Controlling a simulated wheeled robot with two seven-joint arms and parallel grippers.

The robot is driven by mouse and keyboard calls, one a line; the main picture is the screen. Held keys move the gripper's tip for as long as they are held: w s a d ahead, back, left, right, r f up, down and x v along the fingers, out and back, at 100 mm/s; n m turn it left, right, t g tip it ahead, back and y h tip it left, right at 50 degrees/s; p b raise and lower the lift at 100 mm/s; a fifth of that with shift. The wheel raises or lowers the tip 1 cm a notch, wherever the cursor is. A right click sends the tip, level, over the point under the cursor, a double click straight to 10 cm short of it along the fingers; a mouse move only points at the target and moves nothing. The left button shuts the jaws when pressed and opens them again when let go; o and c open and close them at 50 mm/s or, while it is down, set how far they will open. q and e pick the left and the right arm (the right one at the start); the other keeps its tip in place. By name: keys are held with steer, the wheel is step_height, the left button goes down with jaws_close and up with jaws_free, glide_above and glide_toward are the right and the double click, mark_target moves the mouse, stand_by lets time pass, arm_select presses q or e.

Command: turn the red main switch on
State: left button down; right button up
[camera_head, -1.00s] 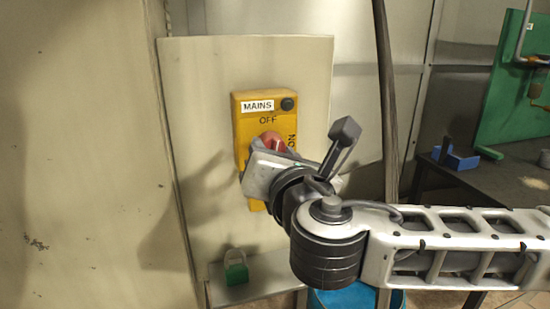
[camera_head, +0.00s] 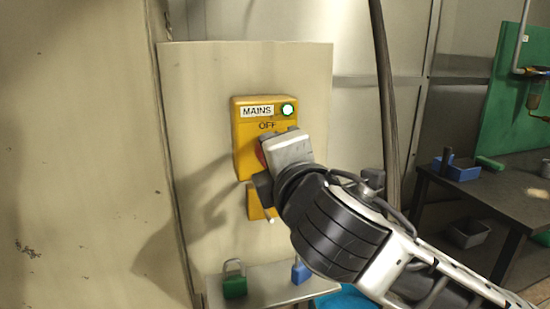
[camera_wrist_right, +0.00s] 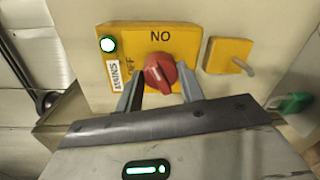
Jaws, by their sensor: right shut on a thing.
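The yellow MAINS box (camera_head: 245,140) is mounted on a pale panel. Its lamp (camera_head: 288,110) glows green; the lit lamp also shows in the right wrist view (camera_wrist_right: 108,45). The red main switch (camera_wrist_right: 160,72) sits on the box between my right gripper's fingers (camera_wrist_right: 160,90), which are shut on it. In the head view only a sliver of the red switch (camera_head: 261,154) shows beside my right gripper (camera_head: 264,168), which hides the rest. The wrist view shows a label reading "NO" beside the switch. My left gripper is out of view.
A smaller yellow plate with a peg (camera_wrist_right: 228,56) sits beside the box. A green padlock (camera_head: 234,285) and a blue padlock (camera_head: 301,273) are on a shelf below. A dark hanging cable (camera_head: 386,100) and a workbench (camera_head: 500,195) are at the right.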

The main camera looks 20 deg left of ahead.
steer(key=m, duration=0.4)
steer(key=shift+m+p, duration=0.3)
steer(key=shift+p, duration=0.05)
stand_by(0.3)
steer(key=o, duration=1)
steer(key=shift+d, duration=0.1)
